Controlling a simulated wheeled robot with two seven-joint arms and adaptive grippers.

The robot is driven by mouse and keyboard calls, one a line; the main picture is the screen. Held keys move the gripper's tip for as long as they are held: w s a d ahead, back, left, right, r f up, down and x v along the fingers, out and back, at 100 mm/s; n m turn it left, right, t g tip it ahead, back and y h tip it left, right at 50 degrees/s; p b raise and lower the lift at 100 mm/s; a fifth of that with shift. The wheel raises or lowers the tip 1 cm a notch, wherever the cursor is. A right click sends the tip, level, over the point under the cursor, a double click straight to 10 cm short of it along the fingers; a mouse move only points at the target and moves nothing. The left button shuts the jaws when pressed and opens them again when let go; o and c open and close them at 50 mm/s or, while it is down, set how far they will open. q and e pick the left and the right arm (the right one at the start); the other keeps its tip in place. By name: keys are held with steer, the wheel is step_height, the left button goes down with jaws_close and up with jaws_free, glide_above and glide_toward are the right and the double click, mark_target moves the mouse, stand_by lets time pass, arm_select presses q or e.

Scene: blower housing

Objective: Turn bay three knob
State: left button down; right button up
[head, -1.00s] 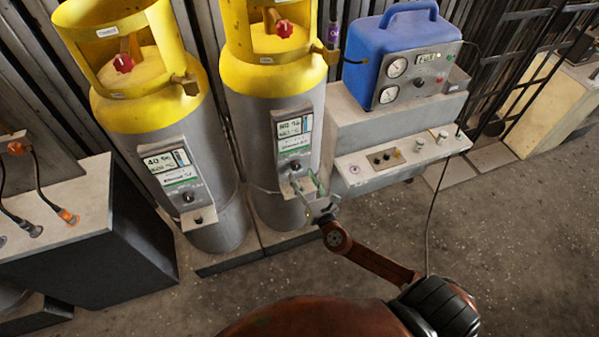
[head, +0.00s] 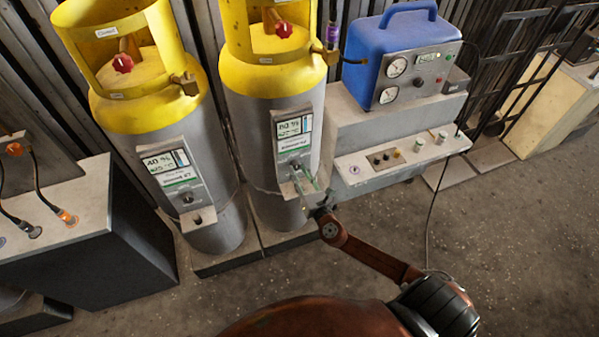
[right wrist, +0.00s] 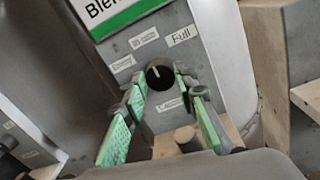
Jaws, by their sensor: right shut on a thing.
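The black knob (right wrist: 159,74) with a white pointer mark sits on the grey control panel (head: 293,150) of the right yellow-topped cylinder (head: 262,110). Its mark points up and slightly left in the right wrist view, with small labels around it, one reading "Full". My right gripper (head: 304,178) is at this panel. In the right wrist view its green-padded fingers (right wrist: 158,84) are shut on the knob, one on each side. The panel's display (head: 293,130) is above the knob. My left gripper is not in view.
A second yellow-topped cylinder (head: 170,130) with its own panel stands to the left. A blue machine (head: 405,50) sits on a grey bench (head: 350,125) at right. A dark box (head: 60,205) with orange-ended hoses is at left. A small ledge (head: 283,188) juts below the panel.

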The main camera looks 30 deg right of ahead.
steer(key=shift+c, duration=1.4)
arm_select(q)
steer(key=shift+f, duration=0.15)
arm_select(e)
steer(key=m+b, duration=0.4)
steer(key=shift+f, duration=0.35)
steer(key=m+b, duration=0.2)
steer(key=m, duration=0.1)
steer(key=m+b, duration=0.1)
steer(key=m, duration=0.1)
steer(key=shift+m, duration=0.3)
steer(key=shift+r+m+h+b, duration=0.1)
steer(key=shift+m+h+b, duration=0.2)
steer(key=shift+m, duration=0.4)
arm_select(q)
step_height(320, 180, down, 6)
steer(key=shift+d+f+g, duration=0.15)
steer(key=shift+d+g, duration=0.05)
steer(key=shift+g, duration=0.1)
arm_select(e)
steer(key=shift+m, duration=0.8)
